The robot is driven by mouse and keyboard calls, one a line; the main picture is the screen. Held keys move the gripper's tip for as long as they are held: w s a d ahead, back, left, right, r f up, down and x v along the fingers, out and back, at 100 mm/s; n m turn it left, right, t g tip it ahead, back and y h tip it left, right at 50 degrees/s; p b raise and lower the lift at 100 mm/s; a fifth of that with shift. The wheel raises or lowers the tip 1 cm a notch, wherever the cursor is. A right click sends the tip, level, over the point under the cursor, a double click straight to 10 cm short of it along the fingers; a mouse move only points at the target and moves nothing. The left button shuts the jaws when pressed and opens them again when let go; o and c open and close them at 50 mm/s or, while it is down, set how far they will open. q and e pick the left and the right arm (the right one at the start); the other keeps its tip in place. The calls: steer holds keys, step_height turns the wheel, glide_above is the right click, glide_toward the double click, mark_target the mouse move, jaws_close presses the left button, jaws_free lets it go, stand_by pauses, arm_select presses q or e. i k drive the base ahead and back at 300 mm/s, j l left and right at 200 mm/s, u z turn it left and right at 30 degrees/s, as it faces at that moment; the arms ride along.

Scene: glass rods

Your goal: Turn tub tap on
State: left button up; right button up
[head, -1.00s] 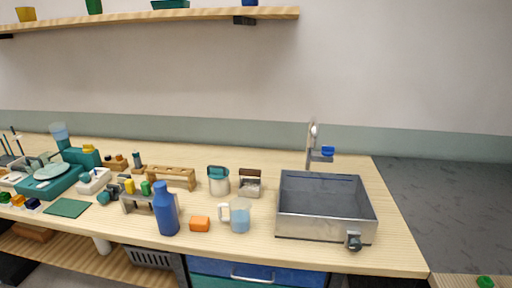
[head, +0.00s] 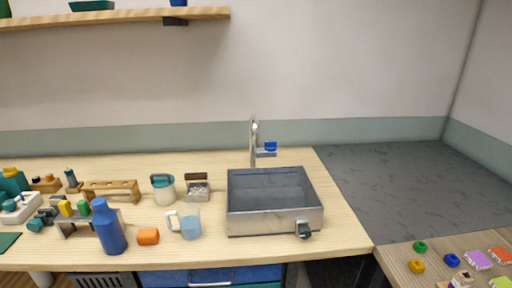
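A grey metal tub (head: 248,222) stands on the wooden bench near its right end. A dark tap knob (head: 304,230) sits low on the tub's front face, towards the right. Behind the tub rises a curved metal faucet (head: 253,138) with a blue piece (head: 270,146) on a small arm at its right. I cannot tell whether the tub holds water. Neither of my grippers is in the head view.
Left of the tub are a clear jug (head: 190,224), a lidded jar (head: 163,190), an orange block (head: 148,236) and a blue bottle (head: 110,230). A dark grey surface (head: 410,190) lies right of the bench. Small coloured items lie on a wooden surface (head: 400,252) at lower right.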

mark_target(269, 146)
steer(key=i+z, duration=0.2)
steer(key=z, duration=0.25)
steer(key=i+z, duration=0.2)
steer(key=z, duration=0.2)
steer(key=l, duration=0.05)
